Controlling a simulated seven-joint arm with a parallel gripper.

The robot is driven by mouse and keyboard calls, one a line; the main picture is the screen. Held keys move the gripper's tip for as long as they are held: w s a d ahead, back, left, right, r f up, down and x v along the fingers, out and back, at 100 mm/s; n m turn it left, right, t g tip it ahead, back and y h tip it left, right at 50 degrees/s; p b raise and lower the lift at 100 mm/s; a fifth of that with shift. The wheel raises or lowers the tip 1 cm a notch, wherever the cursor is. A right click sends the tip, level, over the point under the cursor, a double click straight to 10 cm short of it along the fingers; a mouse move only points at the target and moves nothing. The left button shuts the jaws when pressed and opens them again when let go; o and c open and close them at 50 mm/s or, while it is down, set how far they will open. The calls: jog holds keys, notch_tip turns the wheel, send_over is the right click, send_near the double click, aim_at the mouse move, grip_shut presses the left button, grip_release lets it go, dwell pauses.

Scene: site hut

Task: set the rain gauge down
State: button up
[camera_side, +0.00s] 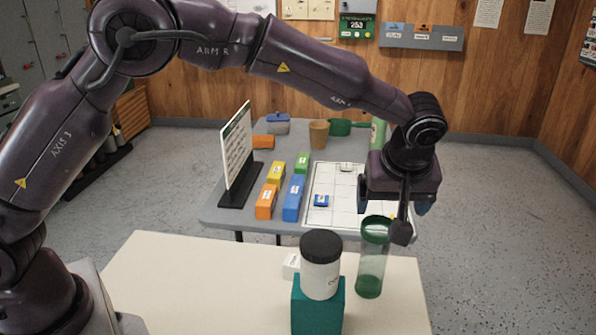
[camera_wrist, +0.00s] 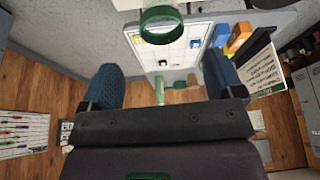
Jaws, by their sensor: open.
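The rain gauge (camera_side: 372,262) is a clear tube with a green rim and a green base. It stands upright on the cream table (camera_side: 215,285), near its right side. My gripper (camera_side: 394,204) is above and slightly right of the rim in the side view, its blue-padded fingers apart. A dark part of my wrist hangs beside the rim and overlaps its right edge. In the wrist view the fingers (camera_wrist: 160,78) are spread with nothing between them. The gauge's green rim (camera_wrist: 161,24) shows beyond them at the top, apart from both.
A white jar with a black lid (camera_side: 321,270) stands on a teal block (camera_side: 318,305) left of the gauge. A small white block (camera_side: 291,265) lies behind it. The grey table (camera_side: 222,214) behind holds coloured boxes, a sign and a grid sheet. The cream table's left part is clear.

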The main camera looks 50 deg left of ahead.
jog(key=s+a+r+m+h, duration=0.2)
jog(key=s+a+r+m, duration=0.2)
jog(key=s+a+r, duration=0.75)
jog(key=s+a+m+t, duration=0.1)
jog(key=s+a+m, duration=0.1)
jog(key=s, duration=0.7)
jog(key=s+a+m+t+h, duration=0.1)
jog(key=s+a+m, duration=0.2)
jog(key=s, duration=0.6)
jog(key=shift+f+m+t, duration=0.15)
jog(key=shift+m+t, duration=0.25)
jog(key=shift+m, duration=0.1)
